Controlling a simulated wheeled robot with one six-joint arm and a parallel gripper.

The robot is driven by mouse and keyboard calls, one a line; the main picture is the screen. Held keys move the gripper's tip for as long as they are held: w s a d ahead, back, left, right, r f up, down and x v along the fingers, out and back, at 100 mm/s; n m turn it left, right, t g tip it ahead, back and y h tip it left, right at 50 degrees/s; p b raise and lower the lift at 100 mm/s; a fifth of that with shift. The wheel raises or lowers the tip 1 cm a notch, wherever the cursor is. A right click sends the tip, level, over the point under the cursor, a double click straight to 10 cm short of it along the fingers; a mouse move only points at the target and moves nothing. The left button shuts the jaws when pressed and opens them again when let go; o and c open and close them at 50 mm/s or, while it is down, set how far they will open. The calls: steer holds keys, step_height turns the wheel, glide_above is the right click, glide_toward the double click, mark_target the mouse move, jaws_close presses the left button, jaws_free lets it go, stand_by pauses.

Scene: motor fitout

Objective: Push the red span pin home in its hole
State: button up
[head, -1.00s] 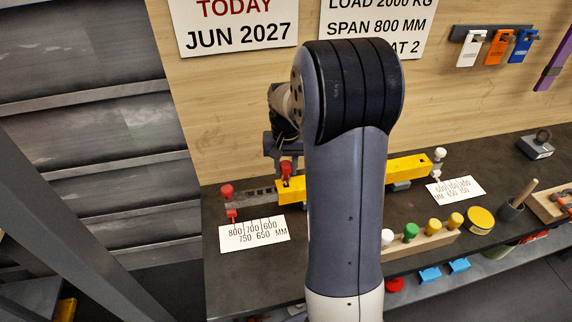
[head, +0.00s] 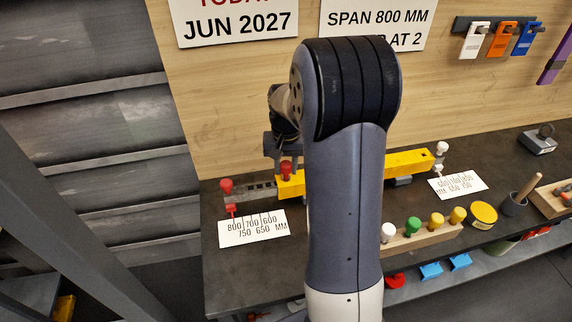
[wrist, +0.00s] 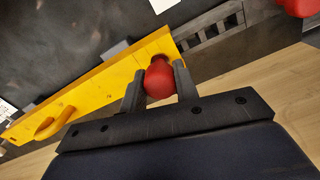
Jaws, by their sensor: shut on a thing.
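A red span pin with a round head (wrist: 158,80) stands at the end of the yellow beam (wrist: 95,85). My gripper (wrist: 159,73) is shut on that head, one dark finger on each side. In the head view the same red head (head: 286,168) shows at the left end of the yellow beam (head: 408,162), just below my gripper (head: 281,150). My arm hides the middle of the beam. A grey slotted bar (head: 258,191) runs out of the beam's left end. The pin's shank and hole are hidden, so its depth cannot be told.
Another red knob (head: 226,186) stands at the bar's outer left end, and a white one (head: 442,148) at the far right end. Scale cards (head: 253,229) lie in front. A wooden block (head: 425,238) holds white, green and yellow pins. The wall is close behind.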

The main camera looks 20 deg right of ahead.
steer(key=o, duration=1)
steer(key=shift+o, duration=0.2)
step_height(320, 180, up, 11)
steer(key=shift+f+b, duration=0.15)
steer(key=shift+b, duration=0.2)
step_height(320, 180, down, 11)
steer(key=shift+r+p, duration=0.2)
steer(key=shift+p, duration=0.35)
steer(key=shift+r, duration=0.45)
